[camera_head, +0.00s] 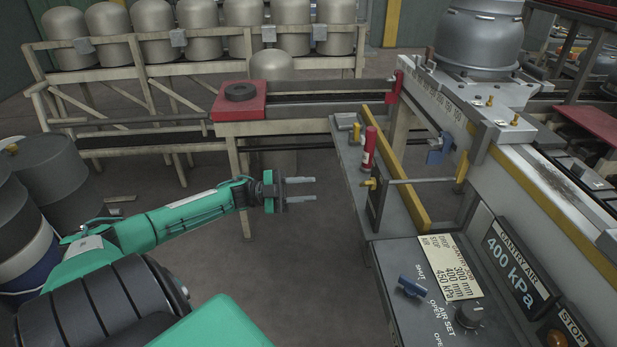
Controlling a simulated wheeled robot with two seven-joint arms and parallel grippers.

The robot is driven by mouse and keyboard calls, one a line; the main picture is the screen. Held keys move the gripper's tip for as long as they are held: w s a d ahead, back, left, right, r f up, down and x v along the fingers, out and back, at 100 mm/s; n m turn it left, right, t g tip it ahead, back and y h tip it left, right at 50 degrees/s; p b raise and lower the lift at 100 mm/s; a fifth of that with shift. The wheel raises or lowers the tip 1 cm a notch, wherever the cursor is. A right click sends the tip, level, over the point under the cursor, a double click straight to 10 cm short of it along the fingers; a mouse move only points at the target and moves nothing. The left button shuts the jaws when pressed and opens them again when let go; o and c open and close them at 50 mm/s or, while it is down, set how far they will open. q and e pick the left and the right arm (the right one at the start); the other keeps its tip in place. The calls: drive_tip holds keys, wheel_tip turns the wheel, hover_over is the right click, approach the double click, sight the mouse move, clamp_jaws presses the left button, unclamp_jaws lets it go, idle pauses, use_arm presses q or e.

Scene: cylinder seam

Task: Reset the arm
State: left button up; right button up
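My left arm (170,218) is green with dark joints and reaches in from the lower left. My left gripper (300,190) is at its end, over the open floor left of the grey bench. Its two grey fingers point right and are apart, with nothing between them. It touches nothing that I can see. My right arm and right gripper do not show.
A control panel (425,260) with a blue handle (411,287) and a knob (469,316) stands front right. A red block (238,112) bears a dark ring (240,91). Grey cylinders (200,30) line the back rack. Drums (50,170) stand left.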

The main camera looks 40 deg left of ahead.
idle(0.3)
